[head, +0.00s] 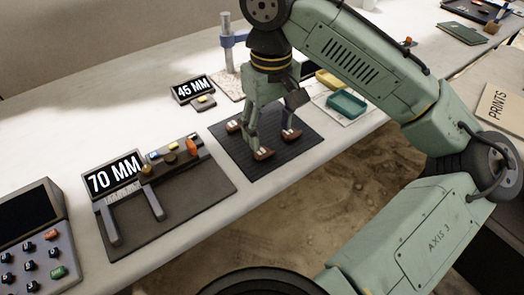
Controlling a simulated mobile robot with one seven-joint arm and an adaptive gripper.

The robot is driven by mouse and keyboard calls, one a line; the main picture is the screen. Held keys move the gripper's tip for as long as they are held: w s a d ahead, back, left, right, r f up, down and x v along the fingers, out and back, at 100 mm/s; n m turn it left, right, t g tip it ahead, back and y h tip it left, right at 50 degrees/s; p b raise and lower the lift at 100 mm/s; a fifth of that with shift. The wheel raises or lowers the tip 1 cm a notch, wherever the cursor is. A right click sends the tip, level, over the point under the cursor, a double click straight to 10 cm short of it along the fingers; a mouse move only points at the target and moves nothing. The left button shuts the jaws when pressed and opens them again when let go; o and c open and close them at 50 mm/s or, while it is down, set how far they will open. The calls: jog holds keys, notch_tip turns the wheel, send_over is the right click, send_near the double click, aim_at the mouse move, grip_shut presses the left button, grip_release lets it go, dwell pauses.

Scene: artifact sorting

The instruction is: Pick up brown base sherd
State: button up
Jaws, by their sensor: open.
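My gripper (262,138) points down over a dark ribbed mat (230,160) in the middle of the bench. Its fingers are spread apart, with reddish-brown pieces with pale marks at their lower ends. I cannot tell whether these pieces are fingertip pads or sherds lying on the mat. No separate brown base sherd can be made out for certain between the fingers. The fingers hide part of the mat.
A caliper device with a "70 MM" display (114,175) stands left of the mat. A smaller "45 MM" display (193,89) is behind. A teal tray (346,104) lies to the right. A keypad (35,240) is at front left. The bench's front edge is close to the mat.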

aim_at(265, 155)
jog(key=f, duration=0.6)
jog(key=shift+a+f, duration=0.35)
jog(key=c, duration=0.9)
